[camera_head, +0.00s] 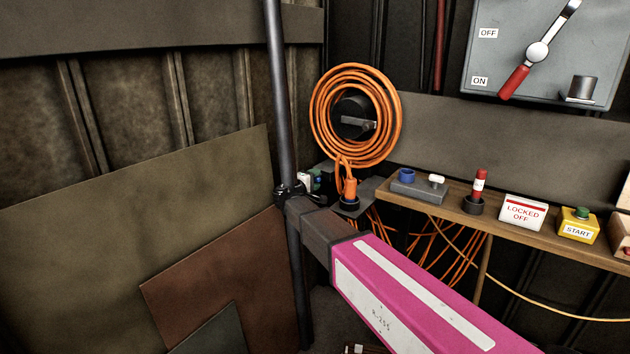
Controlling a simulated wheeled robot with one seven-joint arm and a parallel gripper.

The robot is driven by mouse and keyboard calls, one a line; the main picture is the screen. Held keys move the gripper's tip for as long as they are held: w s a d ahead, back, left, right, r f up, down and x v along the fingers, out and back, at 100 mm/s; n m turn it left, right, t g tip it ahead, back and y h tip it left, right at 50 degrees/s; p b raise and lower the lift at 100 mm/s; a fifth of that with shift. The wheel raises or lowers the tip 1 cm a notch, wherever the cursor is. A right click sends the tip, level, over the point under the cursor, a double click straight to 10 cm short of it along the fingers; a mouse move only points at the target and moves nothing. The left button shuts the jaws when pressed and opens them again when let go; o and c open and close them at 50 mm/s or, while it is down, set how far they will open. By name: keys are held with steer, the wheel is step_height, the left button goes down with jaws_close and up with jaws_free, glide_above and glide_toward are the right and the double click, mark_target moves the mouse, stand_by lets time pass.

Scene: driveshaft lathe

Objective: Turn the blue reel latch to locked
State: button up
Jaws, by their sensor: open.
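An orange cable is coiled on a black reel (349,117) on the back wall, with a grey handle-like piece (358,124) at its centre. No part plainly reads as a blue reel latch. A blue round piece (406,175) sits at the left end of the shelf, below and right of the reel. A small blue-green part (316,180) shows beside the dark pole, partly hidden; I cannot tell which, if either, is the latch, or its setting. My gripper is not in view.
A dark upright pole (283,95) and a pink beam (420,295) stand in front of the reel area. The wooden shelf (505,222) holds a red-topped piece (479,184), a LOCKED OFF sign (523,212) and a START button (579,225). An ON/OFF switch box (545,50) hangs above.

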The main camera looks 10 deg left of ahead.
steer(key=v, duration=1)
steer(key=shift+s, duration=0.25)
